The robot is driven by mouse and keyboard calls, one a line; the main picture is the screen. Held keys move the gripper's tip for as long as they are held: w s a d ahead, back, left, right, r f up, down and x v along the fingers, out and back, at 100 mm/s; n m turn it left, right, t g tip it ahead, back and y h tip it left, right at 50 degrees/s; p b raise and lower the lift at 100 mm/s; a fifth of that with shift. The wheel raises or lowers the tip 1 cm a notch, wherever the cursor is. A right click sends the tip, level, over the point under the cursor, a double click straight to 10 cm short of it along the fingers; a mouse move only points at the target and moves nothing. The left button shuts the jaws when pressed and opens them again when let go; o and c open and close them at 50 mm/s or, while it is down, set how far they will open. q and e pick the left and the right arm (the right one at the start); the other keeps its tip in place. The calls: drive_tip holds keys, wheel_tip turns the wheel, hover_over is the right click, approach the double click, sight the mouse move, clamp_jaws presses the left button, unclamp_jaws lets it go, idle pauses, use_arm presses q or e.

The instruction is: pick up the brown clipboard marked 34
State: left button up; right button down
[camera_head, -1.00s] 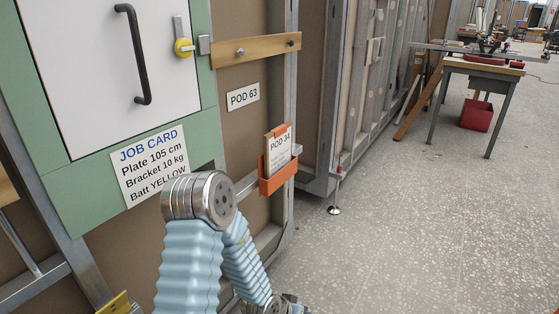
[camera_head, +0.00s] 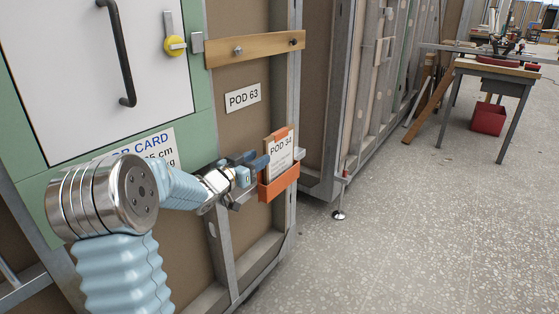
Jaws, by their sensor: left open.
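The brown clipboard (camera_head: 268,147) carries a white sheet marked POD 34 (camera_head: 281,153). It stands upright in an orange holder (camera_head: 279,185) fixed on the pod wall, with its lower part hidden by the holder. My left gripper (camera_head: 258,166) is at the left edge of the clipboard, its fingers pointing right towards it. The gripper is open. I cannot tell whether a finger touches the board. My right gripper is not in view.
A POD 63 label (camera_head: 243,97) is on the wall above the holder. My left arm partly covers the job card (camera_head: 164,145). A wooden strip (camera_head: 255,48) crosses the wall higher up. A workbench (camera_head: 497,70) and red bin (camera_head: 488,118) stand far right, with clear floor between.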

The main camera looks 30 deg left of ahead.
sight(270, 153)
use_arm(q)
drive_tip(key=w, duration=0.2)
drive_tip(key=w+d+p, duration=0.1)
drive_tip(key=w, duration=0.2)
drive_tip(key=shift+w+d+f, duration=0.1)
drive_tip(key=shift+w+f, duration=0.05)
drive_tip(key=shift+w, duration=0.15)
clamp_jaws()
